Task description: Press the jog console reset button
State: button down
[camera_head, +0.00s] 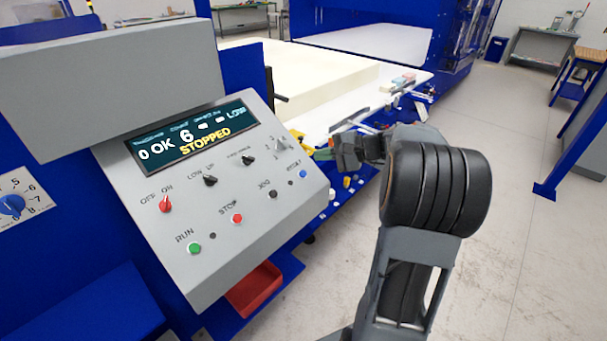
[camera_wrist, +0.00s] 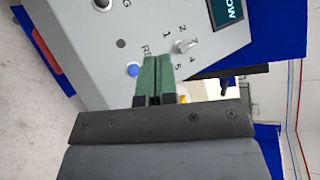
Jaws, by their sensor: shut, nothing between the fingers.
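The grey jog console (camera_head: 225,195) stands at the left of the head view, its sloped panel tilted up. Its display (camera_head: 192,137) reads STOPPED. The blue reset button (camera_head: 303,174) sits at the panel's right end under a partly readable label. In the wrist view the blue button (camera_wrist: 133,70) shows just left of the green fingertips. My gripper (camera_wrist: 158,62) is shut and empty, its fingertips close to the button and partly covering its label. In the head view my gripper (camera_head: 325,154) is right of the panel's edge. I cannot tell whether the fingers touch the panel.
The panel also bears a green RUN button (camera_head: 194,248), a red STOP button (camera_head: 237,218), a dark JOG button (camera_head: 273,194) and several knobs. A red tray (camera_head: 254,290) hangs below. White foam (camera_head: 300,82) lies behind on the blue machine.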

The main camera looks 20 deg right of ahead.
aim_at(303, 174)
jog(key=w+f+b, duration=0.1)
jog(key=f, duration=0.1)
jog(key=w+a+f+b, duration=0.1)
jog(key=w+f, duration=0.1)
jog(key=f, duration=0.1)
jog(key=shift+a+f+b, duration=0.2)
jog(key=shift+f+b, duration=0.1)
jog(key=shift+b, duration=0.1)
jog(key=shift+w+a+f+b, duration=0.2)
jog(key=shift+w+f+b, duration=0.25)
jog(key=shift+f+b, duration=0.25)
jog(key=shift+f, duration=0.1)
dwell(1.3)
jog(key=shift+w+a+f+b, duration=0.1)
jog(key=shift+w+f+b, duration=0.15)
jog(key=shift+f+b, duration=0.05)
jog(key=shift+w+a+f+b, duration=0.1)
jog(key=shift+w+f+b, duration=0.1)
jog(key=shift+f+b, duration=0.2)
dwell(0.8)
jog(key=shift+r, duration=0.15)
jog(key=shift+s+d+r+p, duration=0.2)
jog(key=shift+s+r+p, duration=0.2)
jog(key=shift+r, duration=0.2)
dwell(0.4)
